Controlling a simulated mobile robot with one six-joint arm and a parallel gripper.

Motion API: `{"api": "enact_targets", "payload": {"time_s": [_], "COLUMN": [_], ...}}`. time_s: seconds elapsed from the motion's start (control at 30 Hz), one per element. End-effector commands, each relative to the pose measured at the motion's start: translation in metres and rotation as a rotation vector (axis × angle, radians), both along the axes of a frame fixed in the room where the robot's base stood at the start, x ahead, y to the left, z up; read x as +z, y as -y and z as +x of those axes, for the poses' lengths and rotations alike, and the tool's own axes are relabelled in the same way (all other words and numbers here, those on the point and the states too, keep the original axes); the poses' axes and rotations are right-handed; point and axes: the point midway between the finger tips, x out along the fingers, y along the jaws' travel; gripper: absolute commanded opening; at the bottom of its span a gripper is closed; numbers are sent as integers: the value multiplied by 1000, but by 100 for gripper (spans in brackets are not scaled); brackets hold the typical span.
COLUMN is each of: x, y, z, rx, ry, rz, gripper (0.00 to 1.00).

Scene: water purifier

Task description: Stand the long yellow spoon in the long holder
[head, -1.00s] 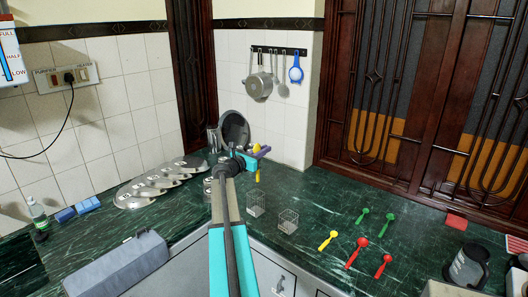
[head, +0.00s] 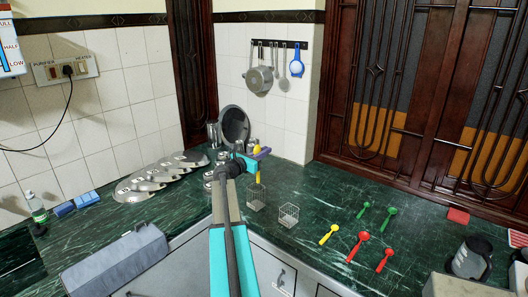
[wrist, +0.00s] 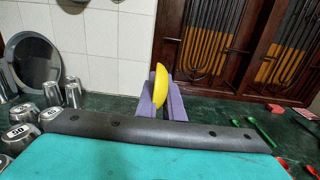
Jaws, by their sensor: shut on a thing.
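My gripper (head: 260,154) has purple fingers and is shut on the long yellow spoon (head: 258,176). The spoon hangs upright, bowl up and handle down. In the wrist view its bowl (wrist: 160,84) shows between the purple fingers (wrist: 163,100), and its handle is hidden. Two wire holders stand on the counter. The left holder (head: 256,199) looks slightly taller and lies just below the handle in the head view. The right holder (head: 289,216) is nearer the front edge. Both look empty. I cannot tell whether the handle's lower end is above the left holder or behind it.
A shorter yellow spoon (head: 328,235), red spoons (head: 358,247) and green spoons (head: 389,214) lie on the green counter (head: 330,190) at the right. Metal cups and a round steel plate (head: 235,125) stand behind my gripper. A dark jug (head: 472,258) stands far right.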

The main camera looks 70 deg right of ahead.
Motion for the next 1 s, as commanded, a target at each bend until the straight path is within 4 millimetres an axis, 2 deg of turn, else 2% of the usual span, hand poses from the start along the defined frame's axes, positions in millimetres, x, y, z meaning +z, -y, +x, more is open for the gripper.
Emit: {"api": "enact_targets", "payload": {"time_s": [1.0], "x": [-55], "y": [0], "z": [0], "rx": [0], "ry": [-1], "rz": [-1], "gripper": [0]}}
